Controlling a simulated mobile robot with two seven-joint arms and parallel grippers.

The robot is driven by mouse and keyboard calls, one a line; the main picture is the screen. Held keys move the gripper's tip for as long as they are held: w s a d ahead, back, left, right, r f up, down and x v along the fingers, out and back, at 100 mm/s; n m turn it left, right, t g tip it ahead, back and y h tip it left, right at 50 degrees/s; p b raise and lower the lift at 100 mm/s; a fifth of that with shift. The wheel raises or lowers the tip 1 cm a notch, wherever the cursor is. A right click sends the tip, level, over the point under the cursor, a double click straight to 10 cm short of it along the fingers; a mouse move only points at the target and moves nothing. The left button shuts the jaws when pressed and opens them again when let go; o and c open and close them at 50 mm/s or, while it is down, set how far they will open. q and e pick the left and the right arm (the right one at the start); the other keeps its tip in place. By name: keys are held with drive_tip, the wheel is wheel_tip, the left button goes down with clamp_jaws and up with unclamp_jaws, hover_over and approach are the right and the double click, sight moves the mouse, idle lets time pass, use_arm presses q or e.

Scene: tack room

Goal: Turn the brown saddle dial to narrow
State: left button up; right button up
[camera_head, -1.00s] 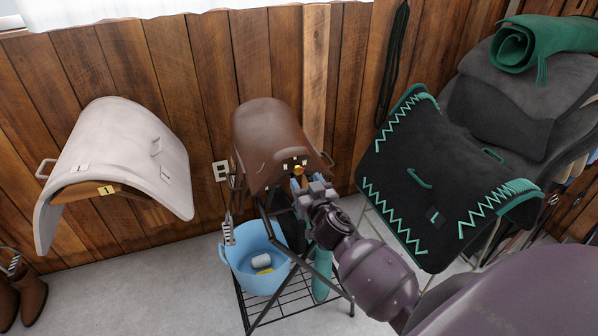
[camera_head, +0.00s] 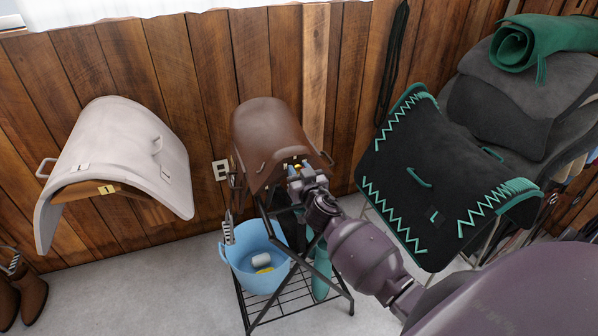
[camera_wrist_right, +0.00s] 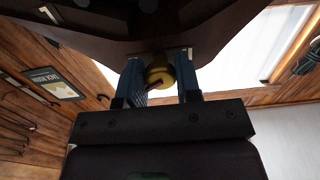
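The brown saddle (camera_head: 270,130) sits on a black metal stand in the middle of the head view. Its small yellow dial (camera_wrist_right: 158,72) is on the front edge and shows clearly in the right wrist view; in the head view it is mostly hidden. My right gripper (camera_head: 298,170) is up at the saddle's front. Its two blue fingers stand apart, one on each side of the dial, with a gap visible at the left finger. I cannot read the dial's setting. My left gripper is not in view.
A light blue bucket (camera_head: 257,262) stands on the stand's lower rack. A pale saddle (camera_head: 115,145) marked 1 hangs on the wall at left. A black saddle pad with green trim (camera_head: 425,185) is close to my right arm. The wooden wall is right behind.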

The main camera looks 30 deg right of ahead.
drive_tip(key=shift+c, duration=1)
drive_tip(key=shift+n, duration=0.3)
drive_tip(key=n+p, duration=0.2)
drive_tip(key=n, duration=2.1)
drive_tip(key=shift+r, duration=0.15)
drive_tip(key=shift+n, duration=0.3)
drive_tip(key=o, duration=0.9)
